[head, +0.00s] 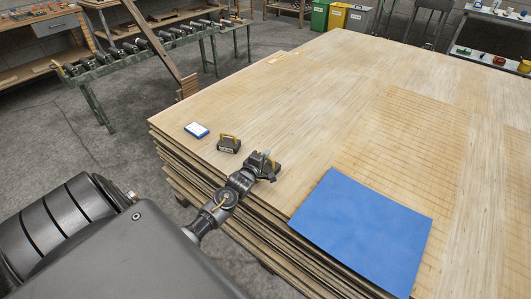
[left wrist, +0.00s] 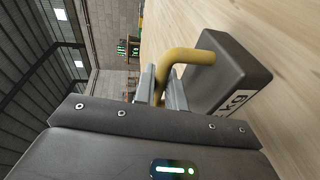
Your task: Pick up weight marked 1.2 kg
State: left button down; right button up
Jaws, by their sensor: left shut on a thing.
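My left gripper (head: 262,165) reaches over the near edge of the veneer stack (head: 300,90). In the left wrist view its two fingers (left wrist: 160,88) are shut on the yellow handle (left wrist: 188,56) of a dark grey weight (left wrist: 228,70). The weight's label is partly cut off, showing "kg"; its number cannot be read. In the head view this weight is mostly behind the gripper, on or just above the veneer. A second dark weight (head: 229,144) with a yellow handle stands to its left, its label too small to read. My right gripper is not in view.
A blue sheet (head: 366,230) lies on the veneer at the right of the gripper. A small blue and white box (head: 196,130) lies near the left corner. A roller conveyor (head: 150,48) stands beyond. The middle of the stack top is clear.

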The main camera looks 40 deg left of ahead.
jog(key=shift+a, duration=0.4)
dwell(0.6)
pick_arm(q)
jog(key=shift+r, duration=0.2)
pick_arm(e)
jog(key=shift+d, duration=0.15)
